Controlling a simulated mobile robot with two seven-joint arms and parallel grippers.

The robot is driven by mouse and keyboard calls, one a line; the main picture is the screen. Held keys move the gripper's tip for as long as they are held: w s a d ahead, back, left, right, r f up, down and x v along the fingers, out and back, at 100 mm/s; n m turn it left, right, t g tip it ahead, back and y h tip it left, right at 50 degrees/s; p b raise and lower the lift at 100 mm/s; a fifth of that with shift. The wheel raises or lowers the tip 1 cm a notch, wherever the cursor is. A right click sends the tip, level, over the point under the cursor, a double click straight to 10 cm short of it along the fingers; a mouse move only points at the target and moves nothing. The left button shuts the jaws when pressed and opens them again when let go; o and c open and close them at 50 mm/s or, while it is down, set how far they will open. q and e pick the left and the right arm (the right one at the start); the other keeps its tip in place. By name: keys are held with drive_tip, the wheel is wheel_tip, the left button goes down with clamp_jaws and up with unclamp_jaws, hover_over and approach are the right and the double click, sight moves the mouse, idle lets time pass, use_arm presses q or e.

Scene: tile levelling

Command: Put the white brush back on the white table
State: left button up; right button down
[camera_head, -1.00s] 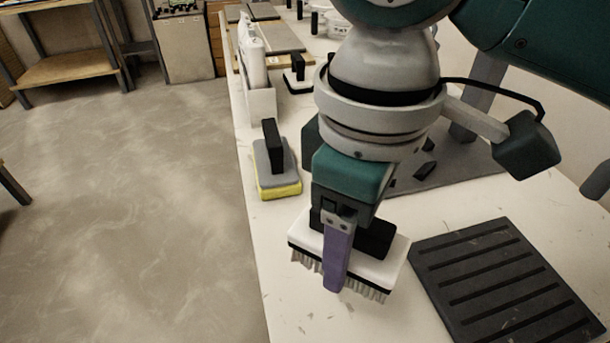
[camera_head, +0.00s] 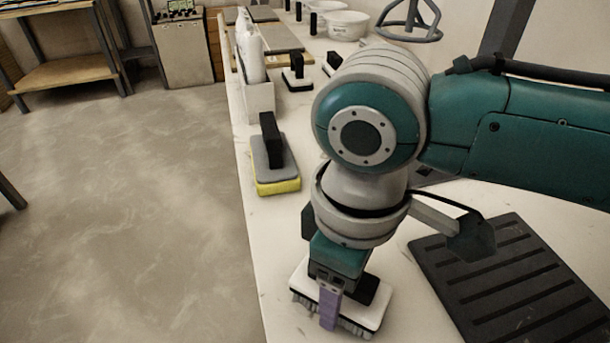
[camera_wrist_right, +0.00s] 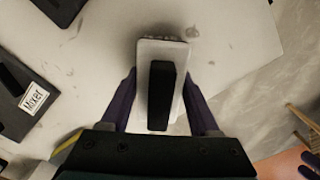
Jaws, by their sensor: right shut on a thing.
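The white brush (camera_head: 370,313) has a white block, a black handle and pale bristles facing down. It is level over the near left part of the white table (camera_head: 278,225), close to the left edge. I cannot tell whether the bristles touch the tabletop. My right gripper (camera_head: 335,300) points down and is shut on the brush's black handle. In the right wrist view the brush (camera_wrist_right: 176,52) is between the purple fingers of the gripper (camera_wrist_right: 160,100). My left gripper is not in view.
A dark grooved tray (camera_head: 500,275) lies to the right of the brush. A yellow sponge float (camera_head: 275,180) with a black handle sits behind it near the left edge. A white holder (camera_head: 258,100) and bowls (camera_head: 347,25) are farther back.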

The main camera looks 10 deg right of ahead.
drive_tip(key=shift+c, duration=0.6)
unclamp_jaws()
drive_tip(key=shift+f, duration=0.1)
wheel_tip(320, 180, up, 12)
drive_tip(key=p, duration=0.3)
drive_tip(key=shift+r+p, duration=0.2)
drive_tip(key=shift+p, duration=0.15)
drive_tip(key=s+a+f+m+t+y, duration=0.1)
drive_tip(key=s+a+f+m+y, duration=0.1)
drive_tip(key=s+a+y, duration=0.25)
drive_tip(key=s+d+f+m+t+h, duration=0.1)
drive_tip(key=s+d+m+h, duration=0.1)
drive_tip(key=s+d, duration=0.2)
drive_tip(key=s+d+f+m+t+h, duration=0.1)
drive_tip(key=s+d+m+h, duration=0.1)
drive_tip(key=d, duration=0.7)
drive_tip(key=shift+s+d+m+t, duration=0.3)
drive_tip(key=shift+s+d+m, duration=0.1)
drive_tip(key=shift+s+m, duration=0.4)
